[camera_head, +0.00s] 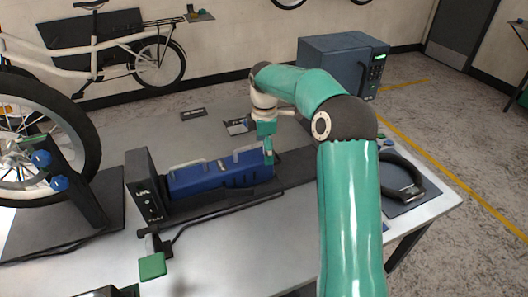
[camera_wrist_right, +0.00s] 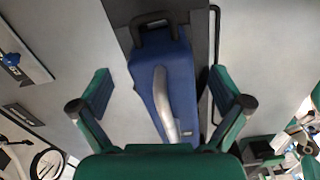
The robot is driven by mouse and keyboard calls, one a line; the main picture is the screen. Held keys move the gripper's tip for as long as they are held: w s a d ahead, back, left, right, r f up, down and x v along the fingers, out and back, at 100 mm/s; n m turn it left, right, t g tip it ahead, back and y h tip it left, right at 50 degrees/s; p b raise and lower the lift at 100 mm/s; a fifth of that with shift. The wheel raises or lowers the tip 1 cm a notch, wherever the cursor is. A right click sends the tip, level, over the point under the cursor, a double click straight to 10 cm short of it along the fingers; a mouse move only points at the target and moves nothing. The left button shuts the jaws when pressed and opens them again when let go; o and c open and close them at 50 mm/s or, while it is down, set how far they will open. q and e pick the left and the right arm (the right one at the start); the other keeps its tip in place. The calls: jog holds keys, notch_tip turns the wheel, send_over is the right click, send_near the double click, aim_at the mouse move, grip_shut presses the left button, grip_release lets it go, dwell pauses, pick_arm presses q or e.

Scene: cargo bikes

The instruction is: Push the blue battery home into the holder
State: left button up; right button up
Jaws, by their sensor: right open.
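The blue battery (camera_head: 222,175) lies lengthwise on a dark rail, its left end at the upright black end block (camera_head: 147,188) of the holder. I cannot tell whether a gap is left there. Grey handles show on its top. In the right wrist view the battery (camera_wrist_right: 148,92) runs away from me, with a silver strip along it. My right gripper (camera_head: 268,142) is at the battery's right end; its open fingers (camera_wrist_right: 163,98) appear either side of the battery, with nothing gripped. A dark and green part at the lower left edge may be my left gripper (camera_head: 125,291); its jaws are unclear.
A thin dark bar (camera_head: 225,210) runs along the near side, with a green pad (camera_head: 152,266) near its left end. A wheel in a stand (camera_head: 75,185) is at left. A black ring-shaped item on a mat (camera_head: 405,205) is at right. A blue-grey cabinet (camera_head: 335,62) stands behind.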

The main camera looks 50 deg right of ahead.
jog(key=shift+f, duration=0.35)
jog(key=c, duration=1.6)
jog(key=o, duration=1.6)
jog(key=shift+r, duration=0.15)
notch_tip(320, 180, up, 12)
jog(key=shift+f, duration=0.15)
